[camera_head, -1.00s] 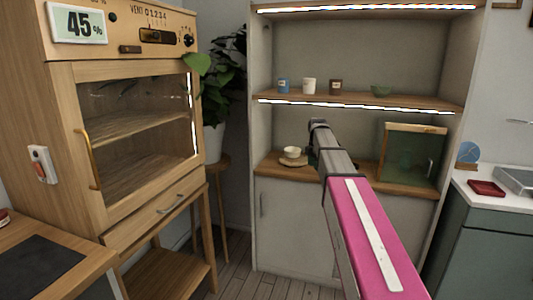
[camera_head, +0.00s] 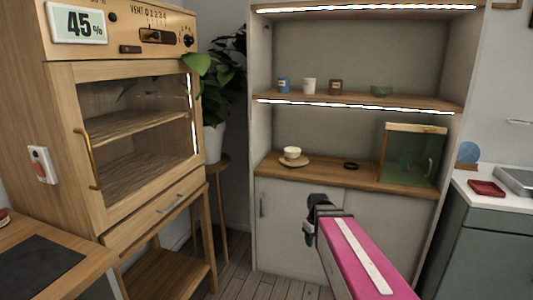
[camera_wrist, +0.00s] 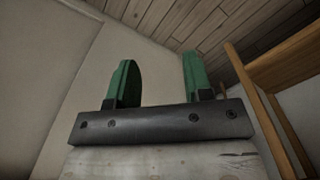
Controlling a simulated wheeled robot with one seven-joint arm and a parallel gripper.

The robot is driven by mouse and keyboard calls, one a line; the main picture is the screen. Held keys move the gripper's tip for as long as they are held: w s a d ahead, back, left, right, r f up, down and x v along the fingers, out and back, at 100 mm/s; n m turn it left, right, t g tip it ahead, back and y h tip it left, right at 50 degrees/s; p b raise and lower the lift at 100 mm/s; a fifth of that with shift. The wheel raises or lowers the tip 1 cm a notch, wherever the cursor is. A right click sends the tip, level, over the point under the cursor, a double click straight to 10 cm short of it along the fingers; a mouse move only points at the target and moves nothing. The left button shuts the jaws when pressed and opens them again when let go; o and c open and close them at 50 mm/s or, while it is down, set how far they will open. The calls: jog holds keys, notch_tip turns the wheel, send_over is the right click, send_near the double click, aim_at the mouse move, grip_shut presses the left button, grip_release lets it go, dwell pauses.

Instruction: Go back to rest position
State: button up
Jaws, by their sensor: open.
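My gripper (camera_wrist: 157,78) is open and empty in the wrist view, its two green fingers apart. In the head view my gripper (camera_head: 309,232) is low in front of the white cabinet doors, at the end of my pink arm, below the wooden counter. A cream cup (camera_head: 292,152) sits on a round wooden saucer (camera_head: 294,162) on the counter of the shelf unit (camera_head: 330,178). A small dark ring (camera_head: 351,166) lies to the right of the saucer.
A wooden cabinet (camera_head: 130,140) with a glass door and a 45% display stands at left. A green glass box (camera_head: 411,157) is on the counter's right. Floor shows between cabinet and shelf unit.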

jog(key=s+f+m, duration=0.4)
jog(key=s+m, duration=0.1)
jog(key=s, duration=0.3)
jog(key=shift+a+f, duration=0.15)
jog(key=shift+a, duration=0.1)
dwell(0.4)
